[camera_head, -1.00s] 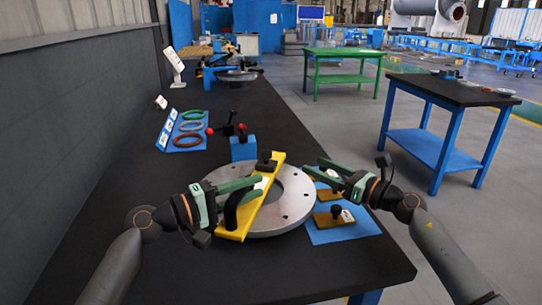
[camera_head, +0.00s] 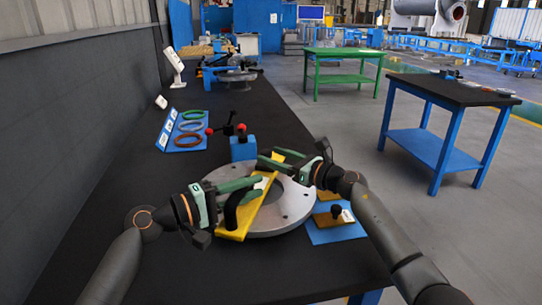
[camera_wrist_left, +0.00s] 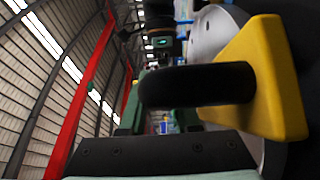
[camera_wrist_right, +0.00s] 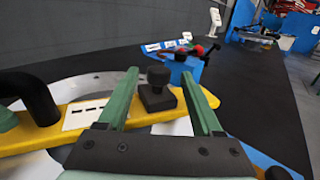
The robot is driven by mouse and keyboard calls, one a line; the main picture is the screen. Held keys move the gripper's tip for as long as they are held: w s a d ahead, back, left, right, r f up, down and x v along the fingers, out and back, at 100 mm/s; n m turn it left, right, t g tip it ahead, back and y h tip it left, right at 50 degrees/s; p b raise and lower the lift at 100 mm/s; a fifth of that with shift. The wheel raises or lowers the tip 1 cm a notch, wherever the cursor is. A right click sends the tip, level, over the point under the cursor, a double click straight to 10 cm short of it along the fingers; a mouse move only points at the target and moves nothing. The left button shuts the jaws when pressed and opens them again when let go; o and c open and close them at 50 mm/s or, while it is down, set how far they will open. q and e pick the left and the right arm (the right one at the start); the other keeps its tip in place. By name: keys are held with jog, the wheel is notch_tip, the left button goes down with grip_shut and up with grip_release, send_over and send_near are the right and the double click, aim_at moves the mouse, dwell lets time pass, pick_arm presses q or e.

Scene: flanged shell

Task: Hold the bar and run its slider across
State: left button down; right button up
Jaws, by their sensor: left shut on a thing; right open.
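The yellow bar (camera_head: 232,234) lies across the grey flanged ring (camera_head: 293,212) on the dark bench. A black handle (camera_wrist_left: 200,85) arches up from its near end. My left gripper (camera_head: 258,190) is shut on this handle. The slider (camera_wrist_right: 157,92), a black block with a round knob, sits on the bar beyond a white marked plate (camera_wrist_right: 84,114). My right gripper (camera_wrist_right: 165,84) is open, with its green fingers on either side of the slider in the right wrist view; contact cannot be told.
A blue mat (camera_head: 335,235) with brown blocks (camera_head: 330,218) and black knobs lies right of the ring. A blue block (camera_head: 243,148) with a red-knobbed lever stands behind the ring. Coloured rings (camera_head: 188,140) lie on a blue board at the left. The bench's front left is clear.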

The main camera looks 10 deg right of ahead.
jog(key=shift+w+a, duration=0.4)
jog(key=shift+a, duration=0.1)
grip_shut()
dwell(0.3)
dwell(0.9)
